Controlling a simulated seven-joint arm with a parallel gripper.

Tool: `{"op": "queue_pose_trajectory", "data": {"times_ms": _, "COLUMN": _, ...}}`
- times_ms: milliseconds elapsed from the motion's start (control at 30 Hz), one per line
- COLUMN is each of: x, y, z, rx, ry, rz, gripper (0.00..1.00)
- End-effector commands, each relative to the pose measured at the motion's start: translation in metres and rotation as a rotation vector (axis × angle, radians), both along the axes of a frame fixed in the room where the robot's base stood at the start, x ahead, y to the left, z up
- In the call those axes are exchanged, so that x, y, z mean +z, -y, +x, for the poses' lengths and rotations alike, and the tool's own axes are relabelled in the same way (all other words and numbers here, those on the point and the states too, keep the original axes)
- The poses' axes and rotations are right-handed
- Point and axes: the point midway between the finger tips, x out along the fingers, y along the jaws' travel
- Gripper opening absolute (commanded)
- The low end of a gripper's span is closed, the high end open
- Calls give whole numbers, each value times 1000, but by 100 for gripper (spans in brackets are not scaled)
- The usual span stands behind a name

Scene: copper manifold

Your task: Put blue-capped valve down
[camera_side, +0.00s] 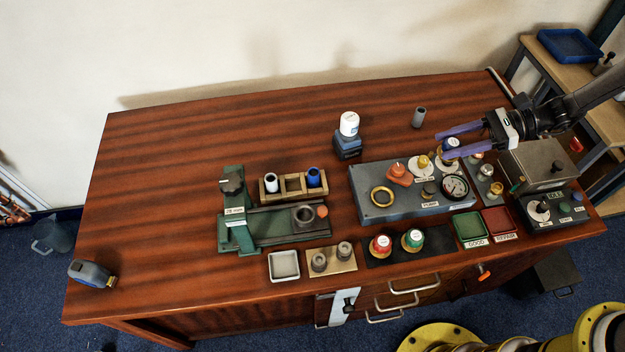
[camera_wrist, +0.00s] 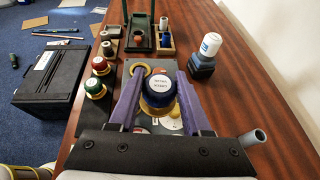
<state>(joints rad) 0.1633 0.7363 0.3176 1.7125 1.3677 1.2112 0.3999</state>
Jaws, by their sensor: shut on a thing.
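The blue-capped valve (camera_wrist: 158,86) has a dark blue cap with a white label and a brass body. It is between the two purple fingers of my gripper (camera_wrist: 159,77), which are shut on it. In the side view the valve (camera_side: 451,144) is upright over the right rear part of the grey test panel (camera_side: 375,209), and my gripper (camera_side: 443,147) reaches in from the right. White round labelled plates lie on the panel around and below it. The valve's foot is hidden, so I cannot tell whether it touches the panel.
The panel carries an orange knob (camera_side: 399,172), a gauge (camera_side: 455,187) and a brass ring (camera_side: 382,196). Red-capped (camera_side: 381,246) and green-capped (camera_side: 413,239) valves stand on a black mat in front. A white-capped bottle (camera_side: 349,125) stands behind. A grey cylinder (camera_side: 419,117) stands at the back.

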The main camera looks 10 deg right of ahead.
Motion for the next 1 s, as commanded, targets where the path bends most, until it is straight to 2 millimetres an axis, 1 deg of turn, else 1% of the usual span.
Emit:
{"op": "queue_pose_trajectory", "data": {"times_ms": 67, "x": 1, "y": -17, "z": 8, "rx": -26, "ry": 1, "rz": -1, "gripper": 0}}
{"op": "queue_pose_trajectory", "data": {"times_ms": 100, "x": 2, "y": -29, "z": 11, "rx": -36, "ry": 1, "rz": -1, "gripper": 0}}
{"op": "queue_pose_trajectory", "data": {"times_ms": 167, "x": 4, "y": -47, "z": 15, "rx": -50, "ry": 3, "rz": -2, "gripper": 0}}
{"op": "queue_pose_trajectory", "data": {"times_ms": 267, "x": 7, "y": -84, "z": 17, "rx": -54, "ry": 3, "rz": -1, "gripper": 0}}
{"op": "queue_pose_trajectory", "data": {"times_ms": 300, "x": 8, "y": -101, "z": 15, "rx": -53, "ry": 2, "rz": 1, "gripper": 0}}
{"op": "queue_pose_trajectory", "data": {"times_ms": 367, "x": 10, "y": -127, "z": 11, "rx": -43, "ry": 0, "rz": 1, "gripper": 0}}
{"op": "queue_pose_trajectory", "data": {"times_ms": 400, "x": 11, "y": -145, "z": 6, "rx": -33, "ry": -1, "rz": 4, "gripper": 0}}
{"op": "queue_pose_trajectory", "data": {"times_ms": 500, "x": 14, "y": -183, "z": -9, "rx": -1, "ry": -3, "rz": 8, "gripper": 0}}
{"op": "queue_pose_trajectory", "data": {"times_ms": 600, "x": 17, "y": -210, "z": -25, "rx": 41, "ry": -3, "rz": 14, "gripper": 0}}
{"op": "queue_pose_trajectory", "data": {"times_ms": 700, "x": 18, "y": -227, "z": -38, "rx": 81, "ry": -1, "rz": 15, "gripper": 0}}
{"op": "queue_pose_trajectory", "data": {"times_ms": 800, "x": 18, "y": -237, "z": -45, "rx": 103, "ry": 0, "rz": 16, "gripper": 0}}
{"op": "queue_pose_trajectory", "data": {"times_ms": 867, "x": 16, "y": -242, "z": -45, "rx": 110, "ry": 1, "rz": 16, "gripper": 0}}
{"op": "queue_pose_trajectory", "data": {"times_ms": 1000, "x": 5, "y": -258, "z": -29, "rx": 114, "ry": 1, "rz": 16, "gripper": 0}}
